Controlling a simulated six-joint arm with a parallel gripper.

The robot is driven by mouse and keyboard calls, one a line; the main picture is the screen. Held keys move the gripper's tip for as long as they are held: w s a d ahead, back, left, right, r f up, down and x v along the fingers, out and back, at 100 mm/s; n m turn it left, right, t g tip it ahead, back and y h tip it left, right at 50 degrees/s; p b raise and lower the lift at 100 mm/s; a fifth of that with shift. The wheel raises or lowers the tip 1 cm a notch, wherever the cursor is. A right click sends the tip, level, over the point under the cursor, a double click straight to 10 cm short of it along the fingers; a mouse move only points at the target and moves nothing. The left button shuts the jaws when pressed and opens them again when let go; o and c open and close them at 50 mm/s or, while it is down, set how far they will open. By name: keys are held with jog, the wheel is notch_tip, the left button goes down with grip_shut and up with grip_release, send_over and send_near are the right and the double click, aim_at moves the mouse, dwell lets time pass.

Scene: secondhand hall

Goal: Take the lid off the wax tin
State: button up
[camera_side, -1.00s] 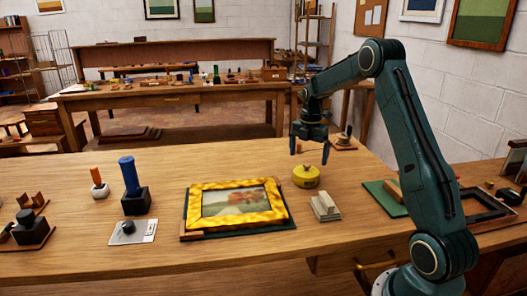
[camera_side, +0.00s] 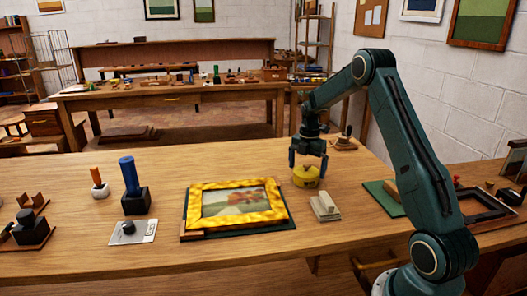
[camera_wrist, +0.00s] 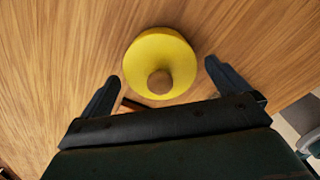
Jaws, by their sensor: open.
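The wax tin (camera_side: 306,178) is a round yellow tin on the bench, right of the framed picture. In the wrist view its yellow lid (camera_wrist: 160,50) shows from above, with a round brown knob (camera_wrist: 160,82) on it. The lid appears to be on the tin. My gripper (camera_side: 308,165) is open and points down above the tin in the side view. In the wrist view its two fingers (camera_wrist: 161,85) stand apart on either side of the knob, touching nothing that I can see. The tin's far side is hidden.
A gold-framed picture (camera_side: 232,219) lies left of the tin. A small stack of pale blocks (camera_side: 325,207) stands in front of it. A small wooden piece (camera_side: 343,144) with an upright part stands behind. Bare bench lies between the tin and the picture.

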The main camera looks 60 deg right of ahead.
aim_at(307, 164)
jog(key=shift+c, duration=0.2)
jog(key=c, duration=0.9)
jog(key=shift+o, duration=0.2)
jog(key=shift+r, duration=0.2)
notch_tip(307, 164, up, 20)
jog(key=shift+f, duration=0.15)
